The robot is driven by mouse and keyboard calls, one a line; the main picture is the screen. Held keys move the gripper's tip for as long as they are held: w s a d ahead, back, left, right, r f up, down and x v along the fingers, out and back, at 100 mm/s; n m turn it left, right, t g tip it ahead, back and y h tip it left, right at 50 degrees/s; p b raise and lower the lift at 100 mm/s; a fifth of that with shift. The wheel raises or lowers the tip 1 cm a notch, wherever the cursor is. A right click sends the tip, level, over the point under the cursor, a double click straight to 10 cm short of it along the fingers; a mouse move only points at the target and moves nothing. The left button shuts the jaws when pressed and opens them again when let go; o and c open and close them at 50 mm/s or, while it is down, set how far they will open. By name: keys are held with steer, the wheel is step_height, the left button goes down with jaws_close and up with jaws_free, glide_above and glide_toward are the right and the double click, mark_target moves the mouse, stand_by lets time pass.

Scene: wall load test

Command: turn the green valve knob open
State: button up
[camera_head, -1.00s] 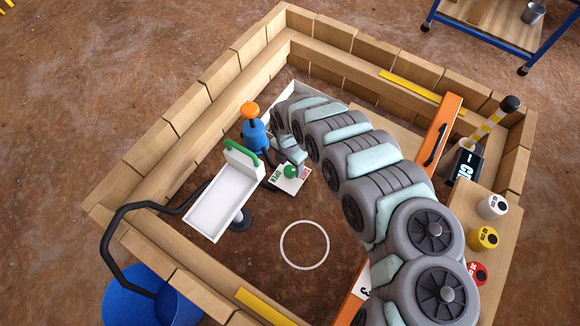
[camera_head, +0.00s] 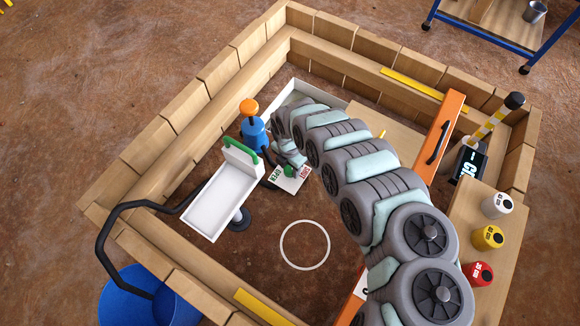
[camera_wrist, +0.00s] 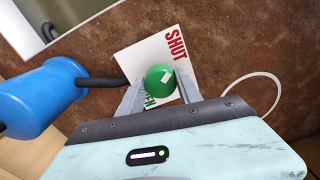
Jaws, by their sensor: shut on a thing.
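The green valve knob (camera_wrist: 160,79) is a round ball on a white plate (camera_wrist: 138,57) with red SHUT lettering on one side and green OPEN lettering on the other. A small white mark on the knob shows, on its half nearer SHUT. My gripper (camera_wrist: 158,91) is shut on the knob, one finger on each side, and partly covers the green lettering. In the head view the plate (camera_head: 282,183) lies inside the timber frame, and my gripper (camera_head: 291,163) hides most of the knob (camera_head: 289,170).
A blue cylinder (camera_head: 255,135) with an orange ball on top stands just left of my gripper. A white tray (camera_head: 210,205) with a green handle stands nearby. An orange beam (camera_head: 441,130) and several coloured weights sit to the right. The floor around the white ring (camera_head: 305,265) is clear.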

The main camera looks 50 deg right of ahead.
steer(key=c, duration=0.6)
